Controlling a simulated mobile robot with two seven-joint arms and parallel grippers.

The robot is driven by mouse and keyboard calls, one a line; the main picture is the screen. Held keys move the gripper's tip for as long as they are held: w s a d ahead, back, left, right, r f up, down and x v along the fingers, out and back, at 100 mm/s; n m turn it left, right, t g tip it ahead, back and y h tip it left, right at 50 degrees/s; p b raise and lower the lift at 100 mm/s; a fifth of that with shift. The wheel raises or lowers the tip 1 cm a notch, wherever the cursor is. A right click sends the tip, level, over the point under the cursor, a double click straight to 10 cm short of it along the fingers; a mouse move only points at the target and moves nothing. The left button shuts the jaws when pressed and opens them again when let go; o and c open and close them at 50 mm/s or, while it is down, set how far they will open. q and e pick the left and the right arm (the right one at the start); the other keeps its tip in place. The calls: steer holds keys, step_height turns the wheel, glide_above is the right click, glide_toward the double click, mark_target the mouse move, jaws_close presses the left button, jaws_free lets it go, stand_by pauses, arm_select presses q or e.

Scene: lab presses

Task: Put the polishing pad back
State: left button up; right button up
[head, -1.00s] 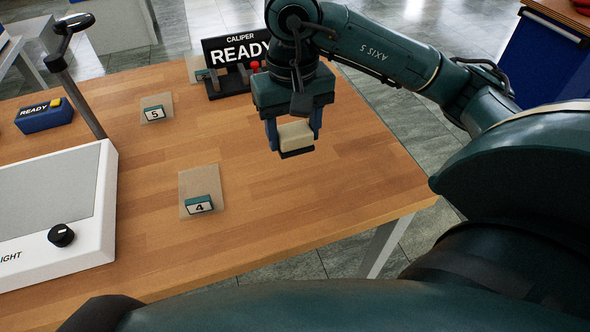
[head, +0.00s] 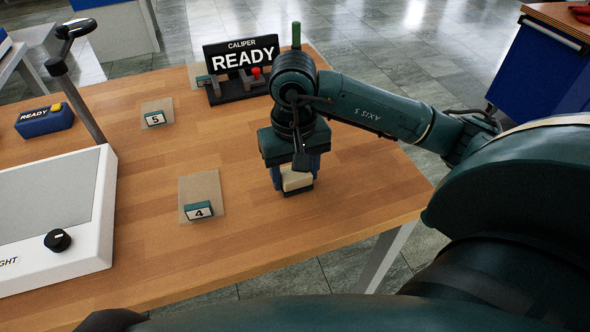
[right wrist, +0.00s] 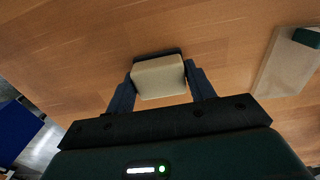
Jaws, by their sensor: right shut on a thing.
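The polishing pad is a cream block with a dark base. My right gripper (head: 296,180) is shut on the polishing pad (head: 296,181), above the wooden table near its right side. In the right wrist view the pad (right wrist: 159,77) sits between the two fingers of the gripper (right wrist: 160,88). I cannot tell whether the pad touches the table. A beige mat (head: 203,188) with a tag marked 4 (head: 199,211) lies bare to the left of the gripper. Another mat with a tag marked 5 (head: 155,119) lies farther back. My left gripper is not in view.
A caliper stand with a READY sign (head: 243,60) stands at the back, with a green upright (head: 296,35) beside it. A white light box (head: 108,222) and a blue READY box (head: 45,121) are at the left. The wood between mat 4 and the gripper is clear.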

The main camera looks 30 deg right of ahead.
steer(key=o, duration=1)
steer(key=shift+f, duration=0.1)
steer(key=shift+r+p, duration=0.3)
steer(key=shift+p, duration=0.15)
step_height(320, 180, up, 12)
steer(key=shift+f+p, duration=0.15)
steer(key=shift+p, duration=0.4)
steer(key=shift+a, duration=0.1)
